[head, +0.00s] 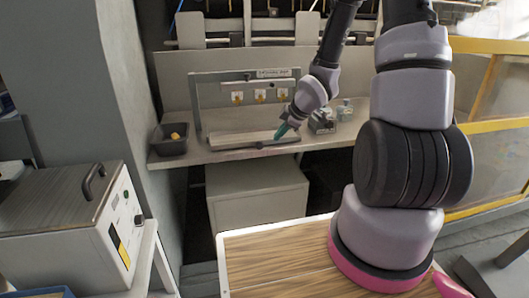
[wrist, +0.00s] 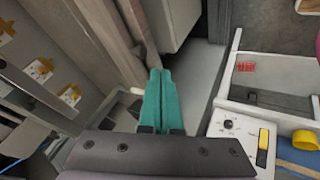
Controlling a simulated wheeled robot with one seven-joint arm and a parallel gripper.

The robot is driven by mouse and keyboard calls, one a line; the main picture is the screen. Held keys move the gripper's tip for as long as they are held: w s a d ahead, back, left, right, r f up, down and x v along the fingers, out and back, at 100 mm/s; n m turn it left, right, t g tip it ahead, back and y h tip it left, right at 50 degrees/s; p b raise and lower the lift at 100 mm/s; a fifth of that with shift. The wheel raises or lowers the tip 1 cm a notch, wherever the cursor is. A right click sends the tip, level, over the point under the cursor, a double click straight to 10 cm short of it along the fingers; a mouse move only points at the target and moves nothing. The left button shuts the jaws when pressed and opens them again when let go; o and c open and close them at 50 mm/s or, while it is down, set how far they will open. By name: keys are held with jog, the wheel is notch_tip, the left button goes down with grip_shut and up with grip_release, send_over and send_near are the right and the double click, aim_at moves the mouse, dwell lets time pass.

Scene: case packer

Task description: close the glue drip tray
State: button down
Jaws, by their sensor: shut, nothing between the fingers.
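The long, flat, light grey piece that looks like the glue drip tray (head: 235,141) lies on the bench below a grey frame in the head view. A small dark knob (head: 260,145) sits on its front edge. I cannot tell how far it is pulled out. My gripper (head: 280,133) has teal fingers, pressed together and empty, at the right part of the tray. I cannot tell whether they touch it. The shut fingers also show in the wrist view (wrist: 160,73), pointing away from the camera, with a pale ledge to their left.
A dark bin (head: 170,140) with yellow-orange contents stands left of the tray. Small grey devices (head: 322,121) stand right of it. The frame carries a panel with orange-marked switches (head: 260,96). A white cabinet (head: 258,193) is under the bench. A box with a handle (head: 70,220) stands nearer left.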

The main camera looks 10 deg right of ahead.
aim_at(258, 136)
jog(key=w+r+x, duration=0.1)
jog(key=x, duration=1.1)
jog(key=shift+w+a+n+y, duration=0.3)
jog(key=shift+w+n, duration=0.1)
jog(key=shift+w, duration=0.15)
jog(key=w, duration=0.8)
jog(key=shift+w, duration=0.25)
jog(key=shift+w+d, duration=0.1)
jog(key=shift+w, duration=0.1)
jog(key=shift+r, duration=0.1)
